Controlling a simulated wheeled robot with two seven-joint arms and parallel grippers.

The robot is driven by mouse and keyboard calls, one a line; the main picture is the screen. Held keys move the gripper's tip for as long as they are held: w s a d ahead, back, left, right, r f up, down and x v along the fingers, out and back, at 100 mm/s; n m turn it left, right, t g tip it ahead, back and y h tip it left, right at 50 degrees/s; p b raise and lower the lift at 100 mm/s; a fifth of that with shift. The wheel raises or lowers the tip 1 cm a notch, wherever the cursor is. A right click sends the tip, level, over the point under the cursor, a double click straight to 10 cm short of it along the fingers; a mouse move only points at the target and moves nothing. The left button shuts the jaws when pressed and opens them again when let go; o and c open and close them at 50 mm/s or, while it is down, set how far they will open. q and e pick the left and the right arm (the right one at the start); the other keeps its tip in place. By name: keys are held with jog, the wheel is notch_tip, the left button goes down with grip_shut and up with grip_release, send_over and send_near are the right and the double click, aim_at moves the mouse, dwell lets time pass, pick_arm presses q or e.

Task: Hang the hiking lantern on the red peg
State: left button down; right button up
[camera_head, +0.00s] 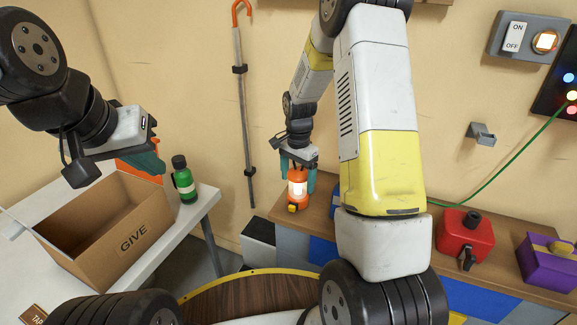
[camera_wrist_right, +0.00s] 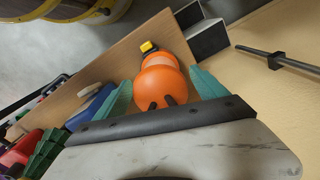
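The orange hiking lantern (camera_head: 297,189), lit, is near the left end of the wooden bench top. My right gripper (camera_head: 298,178) points down over it, one teal finger on each side. In the right wrist view the lantern (camera_wrist_right: 160,85) fills the space between the fingers (camera_wrist_right: 160,88). I cannot tell whether the fingers press on it, or whether it rests on the bench. My left gripper (camera_head: 150,162) is above the cardboard box's far right corner; its teal fingers overlap in the view, so their opening is unclear. I cannot make out a red peg.
The "GIVE" box (camera_head: 105,222) and a green bottle (camera_head: 184,180) stand on a white table. A red container (camera_head: 464,238) and a purple box (camera_head: 548,262) are on the bench. A grey wall bracket (camera_head: 481,134) and switch panel (camera_head: 528,38) are at right. A cane (camera_head: 243,110) hangs on the wall.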

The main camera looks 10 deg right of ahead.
dwell(0.3)
jog(key=r, duration=0.7)
jog(key=shift+w+a+r, duration=0.1)
jog(key=shift+w+r, duration=0.1)
jog(key=shift+r, duration=0.05)
jog(key=s+r+n+t, duration=0.25)
jog(key=s+r, duration=0.25)
jog(key=r, duration=0.4)
jog(key=s+a+r+n+t+y, duration=0.1)
jog(key=s+r+n, duration=0.3)
jog(key=s, duration=0.6)
jog(key=s+a+r+n+t+y, duration=0.1)
jog(key=s+r+n, duration=0.3)
jog(key=s, duration=0.5)
jog(key=shift+s+r+t, duration=0.35)
jog(key=shift+r+t, duration=0.5)
jog(key=shift+r, duration=0.1)
jog(key=shift+w+f+n, duration=0.1)
jog(key=shift+n, duration=0.25)
